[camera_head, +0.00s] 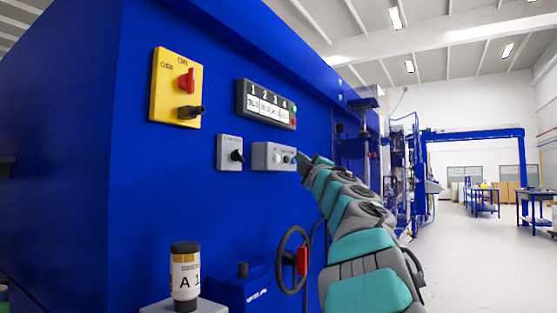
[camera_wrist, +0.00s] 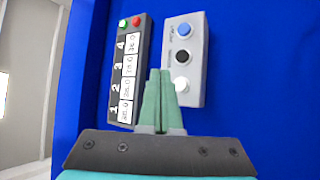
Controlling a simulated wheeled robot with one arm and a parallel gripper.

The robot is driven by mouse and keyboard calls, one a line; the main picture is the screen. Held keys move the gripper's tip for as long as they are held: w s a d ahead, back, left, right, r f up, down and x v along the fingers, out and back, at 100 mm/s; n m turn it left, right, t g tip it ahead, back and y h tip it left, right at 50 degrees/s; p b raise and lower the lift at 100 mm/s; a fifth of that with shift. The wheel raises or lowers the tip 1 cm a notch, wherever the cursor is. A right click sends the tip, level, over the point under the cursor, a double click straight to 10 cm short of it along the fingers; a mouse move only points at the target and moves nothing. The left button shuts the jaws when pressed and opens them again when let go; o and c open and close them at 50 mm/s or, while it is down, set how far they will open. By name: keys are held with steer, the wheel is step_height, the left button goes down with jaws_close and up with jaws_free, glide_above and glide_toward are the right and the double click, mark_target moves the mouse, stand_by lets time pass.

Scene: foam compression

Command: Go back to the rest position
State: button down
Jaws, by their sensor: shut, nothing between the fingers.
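My gripper (camera_wrist: 160,100) is shut and empty in the wrist view, its two teal fingers together. Its tips are in front of a grey button box (camera_wrist: 194,45) with blue, black and white buttons, overlapping the box's left edge in the picture. I cannot tell whether the tips touch it. In the head view my teal and grey arm reaches up from the lower right, and my gripper (camera_head: 300,156) is at the right end of the same button box (camera_head: 260,155) on the blue machine (camera_head: 190,210).
A numbered black panel (camera_head: 266,104) with a green light sits above the box. A yellow switch plate (camera_head: 176,88), a grey knob box (camera_head: 229,153) and a handwheel (camera_head: 293,260) are on the machine. A bottle marked A 1 (camera_head: 185,277) stands lower left. Open floor (camera_head: 465,255) lies right.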

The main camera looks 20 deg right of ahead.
steer(key=shift+s+d, duration=0.35)
steer(key=shift+s, duration=0.25)
steer(key=s+d+f+m+g+h, duration=0.3)
steer(key=d+f+m+g+h, duration=0.1)
steer(key=f+m+h, duration=0.15)
steer(key=s+d+f+m+g+h, duration=0.3)
steer(key=d+f+m+h, duration=0.1)
steer(key=f+m, duration=0.3)
steer(key=s+a+f+m+g+y, duration=0.15)
steer(key=s+f+g, duration=0.25)
steer(key=f, duration=0.7)
steer(key=s+a+f+m+g+y, duration=0.1)
steer(key=s+a+f+m+g, duration=0.3)
steer(key=f, duration=0.6)
steer(key=s+a+f+n+g+y, duration=0.2)
steer(key=s+a+f+g+y, duration=0.1)
steer(key=s+a+f, duration=0.65)
steer(key=s+a+f+n+g+y, duration=0.1)
steer(key=s+a+f+g+y, duration=0.35)
steer(key=s+f, duration=0.75)
steer(key=s+a+f+g, duration=0.1)
steer(key=s+a+f, duration=0.1)
steer(key=s+a, duration=0.2)
steer(key=s+a+f+n+g, duration=0.1)
steer(key=s+a, duration=0.4)
steer(key=s, duration=0.5)
steer(key=shift+a+f, duration=0.15)
steer(key=shift+f, duration=0.65)
